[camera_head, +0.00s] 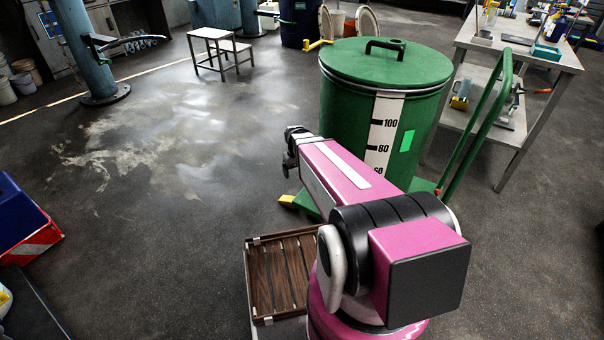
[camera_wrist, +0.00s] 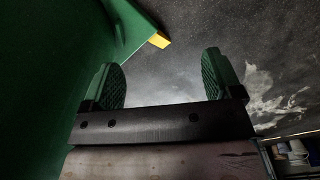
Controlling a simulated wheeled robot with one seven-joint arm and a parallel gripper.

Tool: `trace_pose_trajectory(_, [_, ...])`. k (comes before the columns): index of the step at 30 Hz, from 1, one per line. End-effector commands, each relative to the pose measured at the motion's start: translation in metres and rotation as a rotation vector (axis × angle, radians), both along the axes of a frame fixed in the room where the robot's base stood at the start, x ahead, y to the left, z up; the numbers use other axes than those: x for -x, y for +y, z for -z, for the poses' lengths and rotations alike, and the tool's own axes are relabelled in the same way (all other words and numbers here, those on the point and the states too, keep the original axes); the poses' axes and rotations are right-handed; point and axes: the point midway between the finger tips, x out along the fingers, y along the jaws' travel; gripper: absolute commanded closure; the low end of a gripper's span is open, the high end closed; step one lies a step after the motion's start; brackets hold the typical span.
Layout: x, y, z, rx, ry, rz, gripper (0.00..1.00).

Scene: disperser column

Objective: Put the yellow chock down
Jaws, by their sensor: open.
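A small yellow block, which looks like the chock (camera_head: 287,199), is low at the floor against the end of the green base under the drum in the head view. It also shows in the wrist view (camera_wrist: 159,40), beyond my fingertips, at the tip of a green part. I cannot tell whether it is loose or fixed to that part. My gripper (camera_wrist: 163,78) has its two green-padded fingers spread apart, with only floor between them. In the head view, the dark wrist end of my pink arm is left of the drum, above the yellow block; the fingers are mostly hidden there.
The green drum (camera_head: 385,80) with a scale strip stands close on the right, with a green handle frame (camera_head: 480,130) beside it. A slatted wooden tray (camera_head: 285,270) is below my arm. A metal bench (camera_head: 520,60) is at right.

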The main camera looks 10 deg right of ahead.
Motion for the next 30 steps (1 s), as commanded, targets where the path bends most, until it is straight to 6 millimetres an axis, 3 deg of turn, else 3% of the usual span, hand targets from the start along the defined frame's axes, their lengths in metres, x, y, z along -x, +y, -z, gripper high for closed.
trace_pose_trajectory(1, [0.037,0.000,-0.026,-0.001,-0.002,0.041,0.15])
trace_pose_trajectory(3, [0.063,0.000,-0.046,0.000,-0.003,0.096,0.15])
trace_pose_trajectory(6, [0.091,0.000,-0.067,-0.001,-0.002,0.156,0.15])
trace_pose_trajectory(9, [0.104,0.000,-0.078,-0.001,-0.002,0.192,0.15])
trace_pose_trajectory(30, [0.107,0.000,-0.080,-0.001,-0.001,0.206,0.15])
